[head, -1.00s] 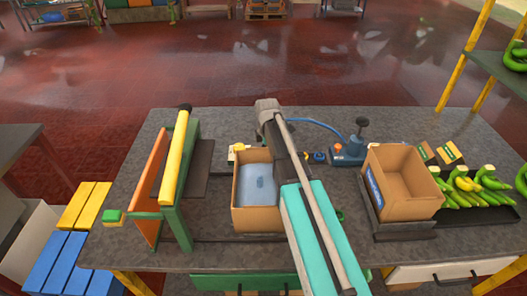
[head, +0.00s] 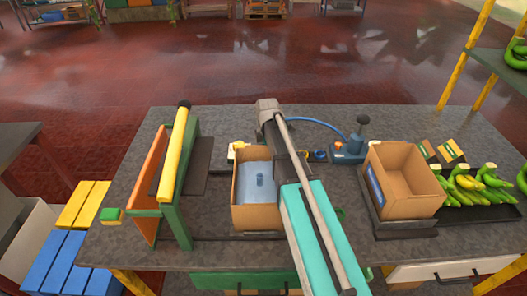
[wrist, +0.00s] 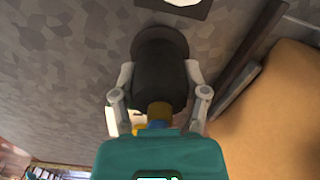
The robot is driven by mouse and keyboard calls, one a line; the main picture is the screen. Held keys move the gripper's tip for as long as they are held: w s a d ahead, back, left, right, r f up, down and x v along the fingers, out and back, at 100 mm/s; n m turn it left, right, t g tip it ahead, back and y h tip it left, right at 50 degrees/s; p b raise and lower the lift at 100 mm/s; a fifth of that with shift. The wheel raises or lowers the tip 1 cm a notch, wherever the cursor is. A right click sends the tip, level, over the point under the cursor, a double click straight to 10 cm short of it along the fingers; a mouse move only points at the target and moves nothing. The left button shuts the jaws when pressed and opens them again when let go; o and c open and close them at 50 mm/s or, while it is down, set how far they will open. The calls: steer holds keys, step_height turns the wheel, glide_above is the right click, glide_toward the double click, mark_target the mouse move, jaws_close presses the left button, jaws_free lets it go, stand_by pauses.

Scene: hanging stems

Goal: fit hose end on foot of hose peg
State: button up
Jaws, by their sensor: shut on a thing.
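My gripper (wrist: 158,80) has its two grey fingers closed on a thick dark cylinder, which I take for the hose end (wrist: 160,65). A brass-coloured and a blue part show beneath it, close to the teal palm. The blue hose (head: 318,121) arcs from the blue device with a black knob (head: 352,147) to the far end of my arm. I cannot make out the hose peg or its foot for certain. A white disc (wrist: 185,2) shows at the top edge of the wrist view.
An open carton with a bluish inside (head: 256,218) stands just left of my arm. Another open carton (head: 405,185) stands right, beside bananas (head: 470,186). A green frame with a yellow bar (head: 173,155) stands left.

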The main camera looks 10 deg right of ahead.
steer(key=o, duration=1.4)
steer(key=shift+c, duration=0.2)
steer(key=shift+s+r+p, duration=0.1)
steer(key=shift+r+p, duration=1.5)
steer(key=shift+p, duration=0.05)
steer(key=shift+r+p, duration=2.9)
